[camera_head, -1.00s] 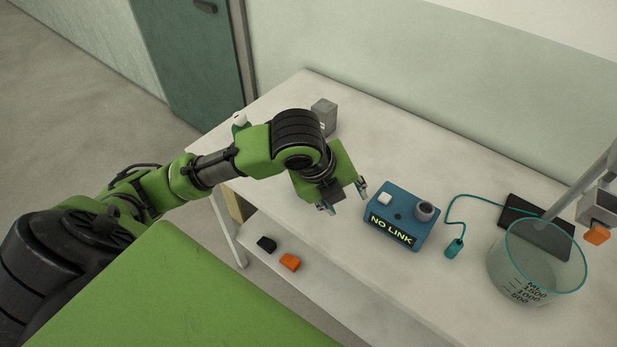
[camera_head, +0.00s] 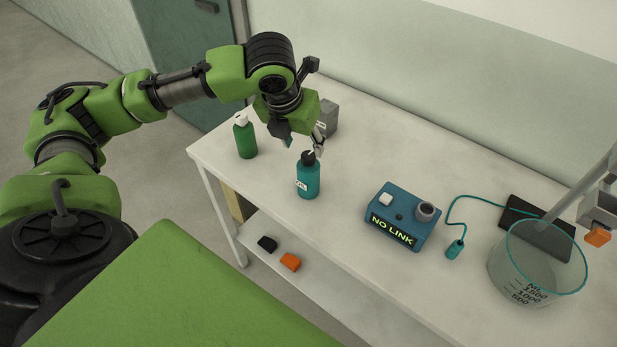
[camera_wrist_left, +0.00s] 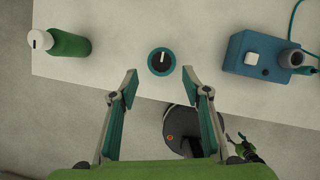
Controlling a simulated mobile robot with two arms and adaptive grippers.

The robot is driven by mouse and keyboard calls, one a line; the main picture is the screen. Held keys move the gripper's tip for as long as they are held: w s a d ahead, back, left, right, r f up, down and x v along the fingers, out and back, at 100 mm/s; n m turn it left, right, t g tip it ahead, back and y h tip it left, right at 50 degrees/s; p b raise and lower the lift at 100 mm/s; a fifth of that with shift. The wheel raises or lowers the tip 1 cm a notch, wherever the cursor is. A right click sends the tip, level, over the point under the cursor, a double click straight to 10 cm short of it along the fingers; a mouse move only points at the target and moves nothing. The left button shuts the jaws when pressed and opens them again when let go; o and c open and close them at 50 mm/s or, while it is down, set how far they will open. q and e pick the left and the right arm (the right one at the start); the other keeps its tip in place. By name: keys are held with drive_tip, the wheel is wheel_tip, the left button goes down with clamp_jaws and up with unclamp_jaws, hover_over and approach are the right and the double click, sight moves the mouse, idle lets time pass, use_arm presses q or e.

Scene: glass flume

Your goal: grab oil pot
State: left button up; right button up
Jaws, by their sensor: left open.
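The oil pot is a teal bottle (camera_head: 308,180) with a black top and a small white label, upright on the white table near its front edge. In the left wrist view the pot (camera_wrist_left: 162,62) shows from above as a dark round top with a teal rim. My left gripper (camera_head: 300,138) is open and empty, above and behind the pot in the head view. In the left wrist view the two fingers (camera_wrist_left: 160,88) are spread apart, and the pot lies beyond the tips, about midway between them.
A green bottle (camera_head: 245,140) with a white cap stands left of the pot. A blue "NO LINK" box (camera_head: 400,217) and a glass beaker (camera_head: 535,265) stand to the right. Bare tabletop separates pot and box.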

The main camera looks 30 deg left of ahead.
sight(309, 155)
use_arm(q)
drive_tip(key=shift+x, duration=1.05)
drive_tip(key=shift+p+x, duration=0.65)
drive_tip(key=shift+x, duration=2.1)
drive_tip(key=shift+w+d+r, duration=0.1)
drive_tip(key=shift+w, duration=0.05)
clamp_jaws()
